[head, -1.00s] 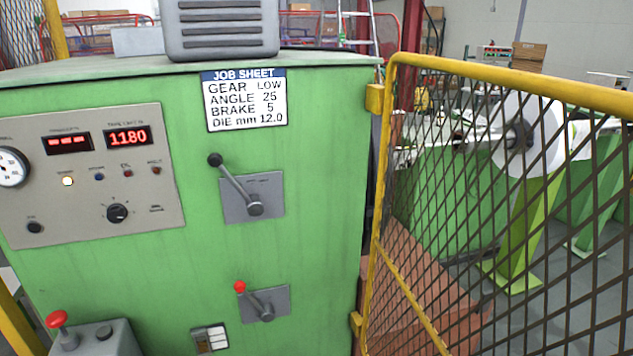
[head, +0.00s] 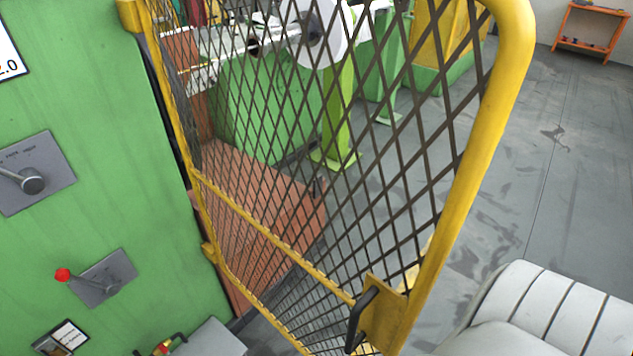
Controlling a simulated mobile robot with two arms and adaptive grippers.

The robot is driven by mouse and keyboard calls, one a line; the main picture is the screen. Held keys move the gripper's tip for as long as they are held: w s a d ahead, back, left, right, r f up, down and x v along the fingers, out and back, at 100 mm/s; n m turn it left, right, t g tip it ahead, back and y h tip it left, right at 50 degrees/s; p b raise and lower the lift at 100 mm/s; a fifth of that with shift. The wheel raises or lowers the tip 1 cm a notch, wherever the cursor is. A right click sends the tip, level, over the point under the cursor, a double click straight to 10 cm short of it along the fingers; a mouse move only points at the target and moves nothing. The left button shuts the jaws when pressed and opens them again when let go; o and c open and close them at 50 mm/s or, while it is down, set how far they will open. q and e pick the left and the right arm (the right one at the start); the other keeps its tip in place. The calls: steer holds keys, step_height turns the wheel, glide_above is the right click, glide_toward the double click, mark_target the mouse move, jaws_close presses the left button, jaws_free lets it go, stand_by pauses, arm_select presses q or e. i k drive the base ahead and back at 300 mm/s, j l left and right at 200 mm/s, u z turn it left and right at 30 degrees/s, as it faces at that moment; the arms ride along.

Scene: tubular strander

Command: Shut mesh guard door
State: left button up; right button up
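The mesh guard door (head: 305,245) has a yellow tube frame and dark diamond mesh. It is hinged at its left edge beside the green machine cabinet (head: 90,190) and stands swung out from it toward me, ajar. A black handle (head: 360,318) on a yellow plate sits low on its free right edge. Neither of my grippers shows in the head view, so I cannot see their state.
A padded light grey object (head: 545,315) is at the lower right, near the door's free edge. Behind the mesh are a reddish-brown block (head: 255,200) and green machinery. An orange shelf (head: 590,30) stands far right. Grey floor (head: 570,170) lies open right of the door.

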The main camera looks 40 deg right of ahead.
mark_target(382, 316)
steer(key=z, duration=0.8)
